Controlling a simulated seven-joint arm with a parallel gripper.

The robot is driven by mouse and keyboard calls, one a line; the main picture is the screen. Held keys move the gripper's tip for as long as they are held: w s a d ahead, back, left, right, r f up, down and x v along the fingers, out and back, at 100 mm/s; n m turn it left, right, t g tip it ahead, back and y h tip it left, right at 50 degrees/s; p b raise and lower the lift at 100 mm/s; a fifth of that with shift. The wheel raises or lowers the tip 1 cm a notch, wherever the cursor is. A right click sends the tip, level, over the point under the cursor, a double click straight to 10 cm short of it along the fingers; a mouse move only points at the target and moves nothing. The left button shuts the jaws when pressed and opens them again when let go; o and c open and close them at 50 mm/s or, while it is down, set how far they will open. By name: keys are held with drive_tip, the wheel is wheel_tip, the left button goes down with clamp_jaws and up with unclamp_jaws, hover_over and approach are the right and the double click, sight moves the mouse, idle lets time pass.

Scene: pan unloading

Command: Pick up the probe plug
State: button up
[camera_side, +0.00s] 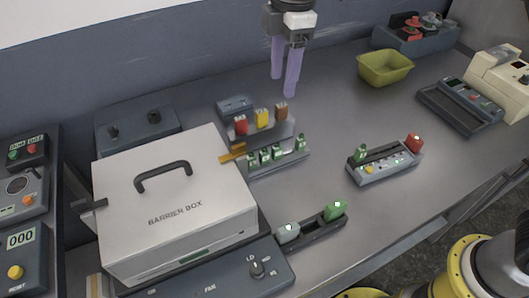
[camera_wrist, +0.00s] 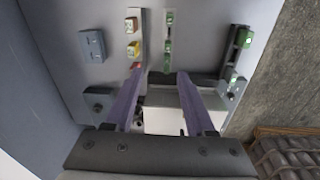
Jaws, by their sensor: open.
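My gripper (camera_side: 283,84) is open and empty, hanging above the back of the bench with its two purple fingers pointing down. In the wrist view the fingers (camera_wrist: 158,76) are apart with nothing between their tips. No label shows which piece is the probe plug. A rear rack holds a red plug (camera_side: 240,125), a yellow plug (camera_side: 262,118) and a brown plug (camera_side: 281,111). Several small green plugs (camera_side: 265,155) stand in the row in front.
The white barrier box (camera_side: 178,205) stands at the left with a raised handle. A small device (camera_side: 385,168) with green and red plugs sits right of centre. A yellow-green bin (camera_side: 385,68) and a dark console (camera_side: 460,107) are at the right. Bench between them is clear.

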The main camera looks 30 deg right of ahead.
hover_over(264, 148)
wheel_tip(264, 148, down, 4)
drive_tip(key=f, duration=0.1)
drive_tip(key=shift+n+g, duration=0.3)
drive_tip(key=shift+n, duration=0.1)
drive_tip(key=f, duration=0.6)
drive_tip(key=shift+s+d+f, duration=0.1)
drive_tip(key=shift+d+f, duration=0.05)
drive_tip(key=shift+d, duration=0.2)
drive_tip(key=shift+a+f, duration=0.2)
drive_tip(key=shift+f, duration=1.4)
drive_tip(key=shift+a+f, duration=0.15)
drive_tip(key=shift+f, duration=1.45)
clamp_jaws()
